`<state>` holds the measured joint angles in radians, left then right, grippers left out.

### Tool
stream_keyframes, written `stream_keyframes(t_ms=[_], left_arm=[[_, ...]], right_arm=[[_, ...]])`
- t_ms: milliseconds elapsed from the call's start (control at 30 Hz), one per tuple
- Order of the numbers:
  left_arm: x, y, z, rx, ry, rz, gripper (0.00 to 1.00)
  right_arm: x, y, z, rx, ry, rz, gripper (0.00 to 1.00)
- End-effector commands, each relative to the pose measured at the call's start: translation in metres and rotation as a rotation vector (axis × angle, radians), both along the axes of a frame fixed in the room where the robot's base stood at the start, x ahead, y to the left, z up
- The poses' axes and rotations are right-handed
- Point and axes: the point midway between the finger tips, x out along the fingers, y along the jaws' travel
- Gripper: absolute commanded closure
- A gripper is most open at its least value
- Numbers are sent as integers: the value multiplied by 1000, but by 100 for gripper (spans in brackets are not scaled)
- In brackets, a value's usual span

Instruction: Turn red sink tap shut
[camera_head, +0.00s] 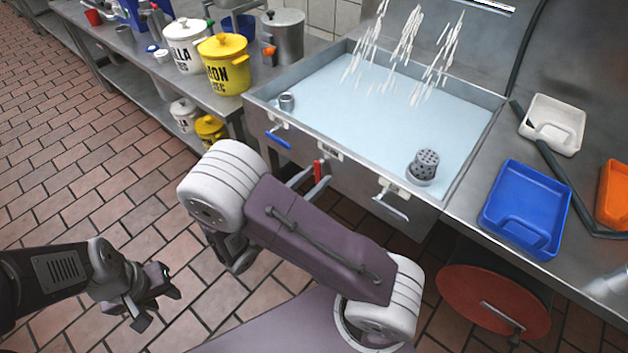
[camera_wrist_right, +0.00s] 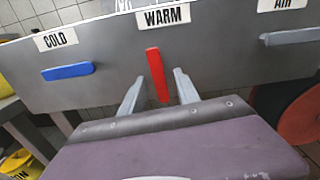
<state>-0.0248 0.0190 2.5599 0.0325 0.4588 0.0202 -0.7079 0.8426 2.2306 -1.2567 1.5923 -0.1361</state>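The red tap handle (camera_wrist_right: 156,75) hangs close to upright on the sink's front panel under the WARM label (camera_wrist_right: 165,17). It also shows in the head view (camera_head: 319,171). My right gripper (camera_wrist_right: 158,80) is open, with one finger on each side of the red handle. A gap shows between the handle and each finger in the right wrist view. In the head view my right arm hides much of this gripper (camera_head: 310,184). My left gripper (camera_head: 160,304) is open and empty over the tiled floor at the lower left.
The sink (camera_head: 395,115) holds water, and white streams (camera_head: 400,40) fall into it. A blue lever (camera_wrist_right: 68,71) under COLD lies nearly level to the left. A grey lever (camera_wrist_right: 290,37) under AIR is to the right. A blue tray (camera_head: 525,210) sits on the right counter.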

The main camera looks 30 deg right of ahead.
Motion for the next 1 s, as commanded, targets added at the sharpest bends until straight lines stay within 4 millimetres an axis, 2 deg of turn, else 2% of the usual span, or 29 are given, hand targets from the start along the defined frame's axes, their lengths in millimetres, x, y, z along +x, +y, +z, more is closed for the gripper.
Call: stream_keyframes(t_ms=[233, 367, 400, 1000], left_arm=[[0, 0, 0, 0, 0, 0, 64], [0, 0, 0, 0, 0, 0, 64], [0, 0, 0, 0, 0, 0, 64], [0, 0, 0, 0, 0, 0, 64]], right_arm=[[1, -1, 0, 0, -1, 0, 62], [0, -1, 0, 0, -1, 0, 98], [0, -1, 0, 0, -1, 0, 100], [0, -1, 0, 1, -1, -1, 100]])
